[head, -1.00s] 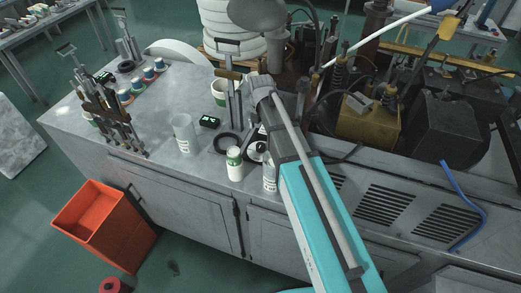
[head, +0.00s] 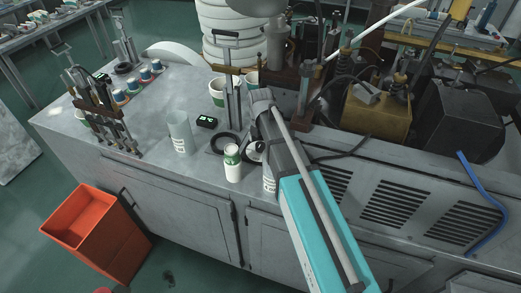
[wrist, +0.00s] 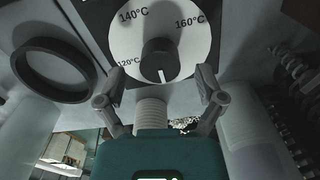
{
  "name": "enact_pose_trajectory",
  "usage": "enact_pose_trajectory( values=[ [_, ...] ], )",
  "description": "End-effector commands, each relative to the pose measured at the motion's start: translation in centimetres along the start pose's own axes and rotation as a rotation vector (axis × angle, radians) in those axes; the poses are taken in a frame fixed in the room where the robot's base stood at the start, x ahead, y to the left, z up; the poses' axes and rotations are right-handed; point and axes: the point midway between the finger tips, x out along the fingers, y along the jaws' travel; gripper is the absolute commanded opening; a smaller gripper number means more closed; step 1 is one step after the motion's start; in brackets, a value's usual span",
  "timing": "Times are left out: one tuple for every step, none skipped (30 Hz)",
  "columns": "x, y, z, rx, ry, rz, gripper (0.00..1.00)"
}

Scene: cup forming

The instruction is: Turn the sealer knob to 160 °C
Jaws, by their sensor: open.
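In the wrist view a round white dial (wrist: 122,48) is marked 120 °C, 140 °C and 160 °C. A dark knob (wrist: 157,54) stands at its centre. A white mark on the knob's lower side points down in the picture, away from the 160 °C label at upper right. My gripper (wrist: 160,75) is open, with one finger either side just below the knob. I see no clear contact with it. In the head view the dial (head: 256,149) is only partly seen beside my arm, which hides most of the knob and fingers.
A dark ring (wrist: 18,72) lies left of the dial in the wrist view. In the head view a white green-banded bottle (head: 233,172), a clear beaker (head: 180,135) and a small black timer (head: 207,121) stand close by on the grey bench (head: 150,165). Paper cups (head: 217,94) stand behind.

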Motion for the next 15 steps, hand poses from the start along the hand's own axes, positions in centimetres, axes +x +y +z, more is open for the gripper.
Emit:
enact_pose_trajectory(
  values=[
    [0.8,0.0,0.0,0.000,0.000,0.000,0.87],
    [0.9,0.0,0.0,0.000,0.000,0.000,0.87],
    [1.2,0.0,0.0,0.000,0.000,0.000,0.87],
    [1.3,0.0,0.0,0.000,0.000,0.000,0.87],
    [1.5,0.0,0.0,0.000,0.000,0.000,0.87],
    [1.6,0.0,0.0,0.000,0.000,0.000,0.87],
    [1.7,0.0,0.0,-0.001,0.000,0.000,0.87],
    [1.8,0.0,0.0,-0.001,0.000,0.000,0.87],
    [1.9,0.0,0.0,-0.001,0.000,0.000,0.87],
    [2.0,0.0,0.0,-0.001,0.000,0.000,0.87],
    [2.0,0.0,0.0,-0.001,0.000,0.000,0.87],
    [2.1,0.0,0.0,-0.001,0.000,0.000,0.87],
    [2.1,0.0,0.0,-0.001,0.000,0.000,0.87],
    [2.1,0.0,0.0,-0.001,0.000,0.000,0.87],
    [2.1,0.0,0.0,-0.001,0.000,0.000,0.87]
  ],
)
